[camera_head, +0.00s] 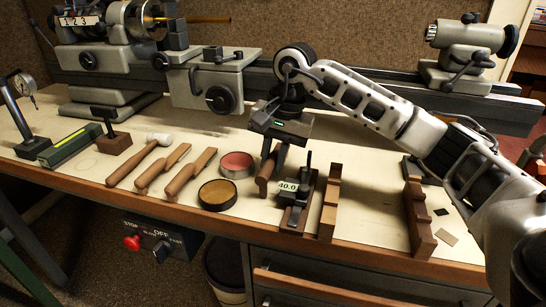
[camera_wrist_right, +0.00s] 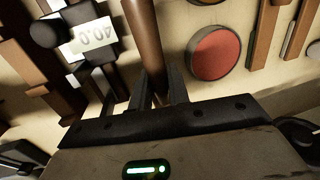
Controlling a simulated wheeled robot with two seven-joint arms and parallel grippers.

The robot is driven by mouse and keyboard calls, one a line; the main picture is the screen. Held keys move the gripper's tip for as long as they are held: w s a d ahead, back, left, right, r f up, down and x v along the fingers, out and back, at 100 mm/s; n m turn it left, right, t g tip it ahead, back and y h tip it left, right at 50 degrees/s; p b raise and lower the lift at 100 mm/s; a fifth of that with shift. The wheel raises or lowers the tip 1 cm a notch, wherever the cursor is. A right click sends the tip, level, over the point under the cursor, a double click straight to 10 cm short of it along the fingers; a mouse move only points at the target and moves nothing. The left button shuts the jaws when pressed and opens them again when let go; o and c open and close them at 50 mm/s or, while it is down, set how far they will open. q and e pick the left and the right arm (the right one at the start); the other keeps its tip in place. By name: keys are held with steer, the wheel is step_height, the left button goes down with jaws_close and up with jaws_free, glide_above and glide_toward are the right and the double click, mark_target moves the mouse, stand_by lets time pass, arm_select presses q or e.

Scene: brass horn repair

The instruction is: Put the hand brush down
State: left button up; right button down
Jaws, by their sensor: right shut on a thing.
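My right gripper (camera_head: 272,158) points down over the bench and is shut on the hand brush (camera_head: 264,180), whose brown wooden part shows below the fingers. In the right wrist view the brush's brown handle (camera_wrist_right: 145,35) runs up from between the dark fingers (camera_wrist_right: 160,90) of the gripper. The brush is low over the bench top (camera_head: 335,150), between the round red tin and the block marked 40.0. I cannot tell whether it touches the bench. Its bristles are not clearly seen. My left gripper is not in view.
The red tin (camera_head: 237,165) is close on the left, with an amber tin (camera_head: 217,195) before it. The 40.0 block (camera_head: 292,210) and a wooden bar (camera_head: 328,210) are close on the right. A mallet (camera_head: 135,160) lies farther left. The bench between bar and notched block (camera_head: 418,220) is clear.

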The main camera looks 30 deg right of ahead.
steer(key=shift+f, duration=0.2)
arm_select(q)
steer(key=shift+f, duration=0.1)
arm_select(e)
steer(key=c, duration=1.3)
jaws_free()
steer(key=shift+c, duration=0.2)
steer(key=shift+r, duration=0.5)
arm_select(q)
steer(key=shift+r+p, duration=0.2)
steer(key=shift+p, duration=0.35)
arm_select(e)
step_height(320, 180, up, 11)
steer(key=s+d, duration=0.1)
steer(key=shift+s+d, duration=0.15)
steer(key=shift+d, duration=0.25)
steer(key=shift+r, duration=0.1)
